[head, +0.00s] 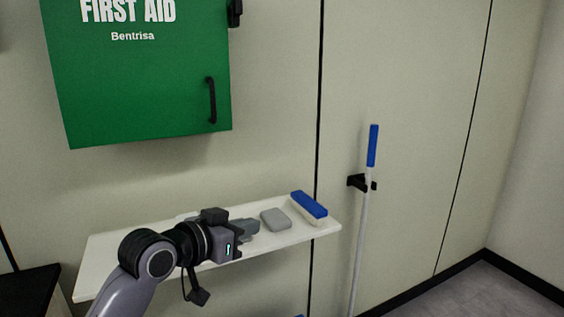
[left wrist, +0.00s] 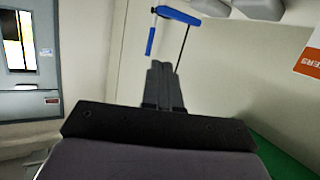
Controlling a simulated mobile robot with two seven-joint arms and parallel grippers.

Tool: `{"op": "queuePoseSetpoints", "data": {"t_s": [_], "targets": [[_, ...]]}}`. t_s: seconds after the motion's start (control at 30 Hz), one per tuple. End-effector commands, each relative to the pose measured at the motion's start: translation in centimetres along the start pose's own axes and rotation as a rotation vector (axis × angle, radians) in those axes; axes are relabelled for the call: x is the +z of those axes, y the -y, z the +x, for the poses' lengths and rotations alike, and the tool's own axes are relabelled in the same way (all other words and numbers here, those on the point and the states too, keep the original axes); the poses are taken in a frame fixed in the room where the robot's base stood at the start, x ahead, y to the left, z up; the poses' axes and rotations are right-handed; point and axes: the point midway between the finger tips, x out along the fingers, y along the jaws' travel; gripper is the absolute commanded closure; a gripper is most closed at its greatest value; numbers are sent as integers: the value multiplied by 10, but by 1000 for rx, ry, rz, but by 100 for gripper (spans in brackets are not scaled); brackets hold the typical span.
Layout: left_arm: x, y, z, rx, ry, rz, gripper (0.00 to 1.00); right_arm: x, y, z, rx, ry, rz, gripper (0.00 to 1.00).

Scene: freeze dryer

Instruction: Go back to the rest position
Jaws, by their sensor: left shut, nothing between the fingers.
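My left gripper (head: 250,228) reaches in from the lower left of the head view, in front of a white wall shelf. Its fingers are together with nothing between them. In the left wrist view the shut fingers (left wrist: 160,85) point toward the wall. My right gripper is in neither view.
The white shelf (head: 105,262) holds a grey rounded block (head: 275,219) and a blue-topped brush (head: 309,205). A green first aid cabinet (head: 140,90) hangs above. A blue-handled pole (head: 373,146) hangs in a black wall clip (head: 357,182). Floor at the lower right is clear.

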Motion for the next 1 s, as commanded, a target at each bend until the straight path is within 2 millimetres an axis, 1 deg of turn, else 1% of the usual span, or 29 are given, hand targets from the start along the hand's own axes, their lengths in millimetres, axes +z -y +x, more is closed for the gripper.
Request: {"op": "queuePoseSetpoints", "data": {"t_s": [0.03,0.07,0.1,0.2,0.37,0.4,0.47,0.5,0.57,0.6,0.67,0.7,0.77,0.8,0.9,0.97,1.0], "targets": [[28,-2,-5,-11,46,-18,100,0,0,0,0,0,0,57],[43,-2,-9,-20,70,-26,100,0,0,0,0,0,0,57],[61,-3,-15,-32,104,-37,100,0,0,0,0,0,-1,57],[104,-6,-30,-63,186,-62,100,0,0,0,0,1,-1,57],[167,-11,-61,-115,315,-102,100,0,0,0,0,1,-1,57],[182,-13,-70,-128,349,-113,100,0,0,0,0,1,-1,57],[206,-16,-86,-151,405,-129,100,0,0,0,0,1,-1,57],[222,-18,-98,-168,444,-141,100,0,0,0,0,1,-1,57],[244,-22,-118,-193,502,-157,100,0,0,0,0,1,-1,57],[258,-25,-131,-212,543,-168,100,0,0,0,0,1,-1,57],[278,-29,-152,-238,603,-184,100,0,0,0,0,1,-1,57],[290,-32,-167,-257,644,-194,100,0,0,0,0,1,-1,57],[306,-37,-188,-284,702,-209,100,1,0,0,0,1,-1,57],[315,-40,-202,-301,739,-218,100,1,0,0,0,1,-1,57],[335,-47,-236,-341,825,-238,100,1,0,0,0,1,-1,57],[344,-52,-255,-364,874,-249,100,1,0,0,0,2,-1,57],[350,-54,-268,-379,907,-255,100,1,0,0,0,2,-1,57]]}}
